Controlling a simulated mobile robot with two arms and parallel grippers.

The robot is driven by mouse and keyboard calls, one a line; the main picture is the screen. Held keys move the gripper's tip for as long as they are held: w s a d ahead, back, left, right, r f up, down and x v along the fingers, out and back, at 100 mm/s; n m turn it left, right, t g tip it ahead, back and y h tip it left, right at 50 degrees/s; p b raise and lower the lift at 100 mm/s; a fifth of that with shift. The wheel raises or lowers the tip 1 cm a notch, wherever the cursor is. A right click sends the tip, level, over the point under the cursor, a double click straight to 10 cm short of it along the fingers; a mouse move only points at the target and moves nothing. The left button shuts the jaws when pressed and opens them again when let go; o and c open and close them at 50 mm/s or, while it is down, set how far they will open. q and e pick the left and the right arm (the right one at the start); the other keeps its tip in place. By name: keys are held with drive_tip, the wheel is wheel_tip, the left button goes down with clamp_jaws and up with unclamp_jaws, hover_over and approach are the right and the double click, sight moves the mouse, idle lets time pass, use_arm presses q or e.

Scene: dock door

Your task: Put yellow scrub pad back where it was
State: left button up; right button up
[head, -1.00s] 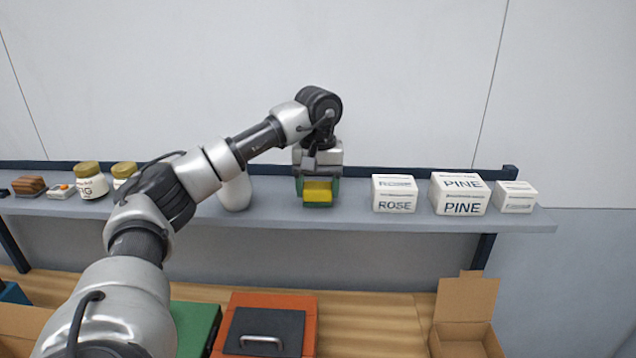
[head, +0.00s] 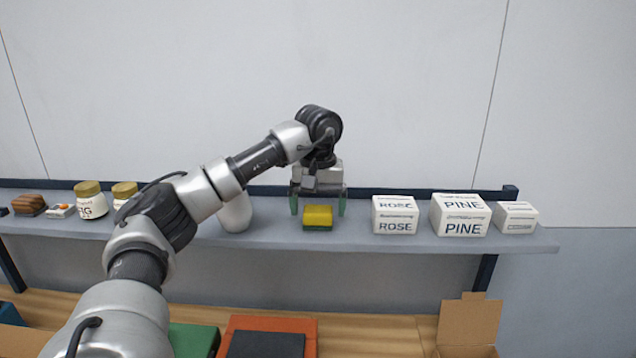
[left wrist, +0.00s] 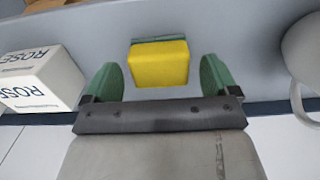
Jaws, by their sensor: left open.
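The yellow scrub pad (head: 318,215), with a green layer at its base, sits on the grey shelf (head: 345,236) between a white rounded container and the ROSE box. My left gripper (head: 318,208) is open, with its green fingers apart on either side of the pad. In the left wrist view the pad (left wrist: 160,64) lies just ahead of the open fingers (left wrist: 158,80), with a gap on both sides. My right gripper is not in view.
The white ROSE box (head: 395,215), PINE box (head: 460,215) and a smaller white box (head: 516,217) stand to the right. The white container (head: 235,213) is close on the left. Jars (head: 90,200) stand further left. An open cardboard box (head: 468,322) is below.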

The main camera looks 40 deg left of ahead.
sight(319, 209)
use_arm(q)
wheel_tip(319, 209, up, 7)
drive_tip(key=shift+r+p, duration=0.1)
drive_tip(key=shift+p, duration=0.3)
drive_tip(key=shift+r, duration=2)
drive_tip(key=shift+f, duration=0.15)
